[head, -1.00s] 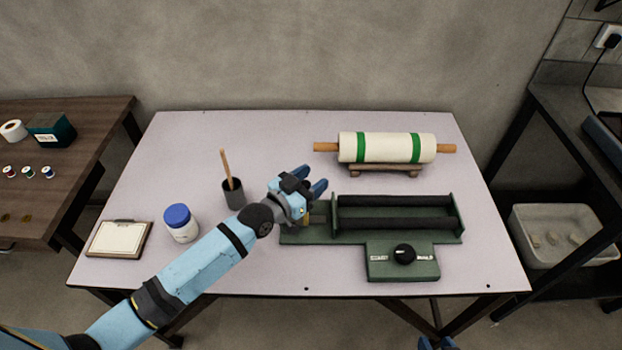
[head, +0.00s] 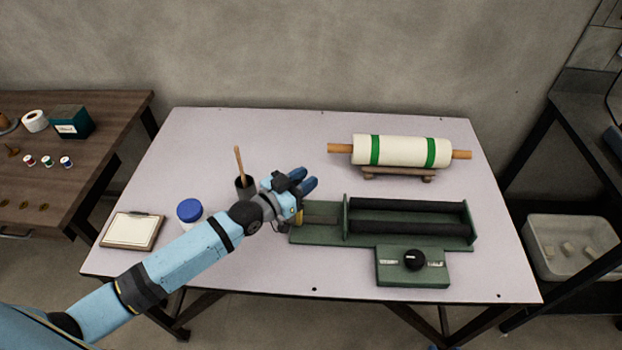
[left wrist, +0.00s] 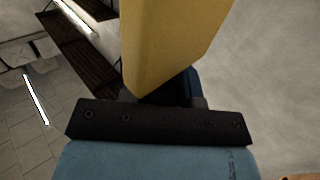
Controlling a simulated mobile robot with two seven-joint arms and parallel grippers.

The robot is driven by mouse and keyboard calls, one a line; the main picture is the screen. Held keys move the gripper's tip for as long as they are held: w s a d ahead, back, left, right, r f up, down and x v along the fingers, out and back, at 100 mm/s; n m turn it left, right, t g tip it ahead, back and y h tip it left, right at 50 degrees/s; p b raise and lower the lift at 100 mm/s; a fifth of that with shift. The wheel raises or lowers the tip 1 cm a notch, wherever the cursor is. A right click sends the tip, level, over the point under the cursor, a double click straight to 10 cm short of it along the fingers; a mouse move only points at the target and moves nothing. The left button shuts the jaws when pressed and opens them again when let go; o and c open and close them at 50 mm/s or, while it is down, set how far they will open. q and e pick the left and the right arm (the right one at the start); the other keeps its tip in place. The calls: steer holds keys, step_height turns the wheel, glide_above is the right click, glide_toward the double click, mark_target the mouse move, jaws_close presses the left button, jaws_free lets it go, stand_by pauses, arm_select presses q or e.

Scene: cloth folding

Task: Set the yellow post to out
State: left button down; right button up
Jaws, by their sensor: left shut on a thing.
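In the left wrist view the yellow post (left wrist: 175,40) fills the upper middle, close against the gripper. A black knob (head: 415,260) sits on the fixture's front plate between two small labels. My right gripper is not clearly in view.
A white roll with green bands (head: 402,151) rests on a wooden stand at the back. A dark cup (head: 243,187) with a stick and a blue-lidded jar (head: 190,211) stand near my left arm. A clipboard (head: 132,231) lies at the table's left.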

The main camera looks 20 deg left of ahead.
arm_select(q)
steer(key=shift+a, duration=0.15)
arm_select(e)
steer(key=shift+w+r, duration=0.1)
arm_select(q)
steer(key=c, duration=1.2)
jaws_free()
steer(key=o, duration=0.3)
steer(key=shift+a, duration=0.1)
steer(key=shift+s, duration=0.2)
steer(key=v, duration=1.3)
steer(key=shift+s+a, duration=0.2)
steer(key=shift+s, duration=0.05)
arm_select(e)
steer(key=shift+a+r, duration=0.1)
steer(key=shift+a, duration=0.15)
